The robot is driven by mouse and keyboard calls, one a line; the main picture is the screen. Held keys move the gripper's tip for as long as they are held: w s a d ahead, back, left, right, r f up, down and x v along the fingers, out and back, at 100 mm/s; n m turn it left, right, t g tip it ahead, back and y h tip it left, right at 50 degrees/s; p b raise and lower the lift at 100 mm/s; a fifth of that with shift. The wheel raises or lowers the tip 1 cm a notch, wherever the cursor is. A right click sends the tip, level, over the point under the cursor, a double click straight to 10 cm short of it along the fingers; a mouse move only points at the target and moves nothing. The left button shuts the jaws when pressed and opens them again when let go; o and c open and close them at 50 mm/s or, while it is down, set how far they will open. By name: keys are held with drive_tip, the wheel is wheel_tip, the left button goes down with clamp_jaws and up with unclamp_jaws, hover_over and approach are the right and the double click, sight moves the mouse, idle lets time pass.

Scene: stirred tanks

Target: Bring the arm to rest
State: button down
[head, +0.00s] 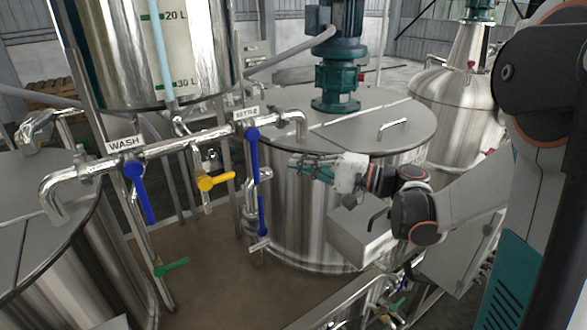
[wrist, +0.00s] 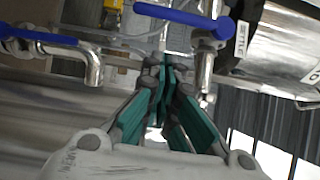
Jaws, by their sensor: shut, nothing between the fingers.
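My gripper (head: 300,168) is at the middle of the head view, in front of the steel wall of the lidded tank (head: 290,215). It points left, toward the pipes with the blue handles. In the wrist view my gripper (wrist: 165,85) has its teal fingers together at the tips, with nothing between them. The blue handle (head: 252,150) under the SETTLE label (head: 246,113) is just left of the fingertips in the head view. A blue handle (wrist: 180,18) also shows beyond the fingertips in the wrist view. I cannot tell whether the fingers touch anything.
A steel pipe (head: 185,143) carries a WASH label (head: 125,144), another blue handle (head: 143,192) and a yellow handle (head: 215,181). A green handle (head: 172,267) sits lower left. A teal motor (head: 337,85) stands on the tank lid. Brown floor (head: 215,280) lies open between the tanks.

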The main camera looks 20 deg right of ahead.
drive_tip(key=v, duration=0.7)
drive_tip(key=shift+s+a+b, duration=0.2)
drive_tip(key=shift+s+b, duration=0.15)
drive_tip(key=shift+b, duration=0.1)
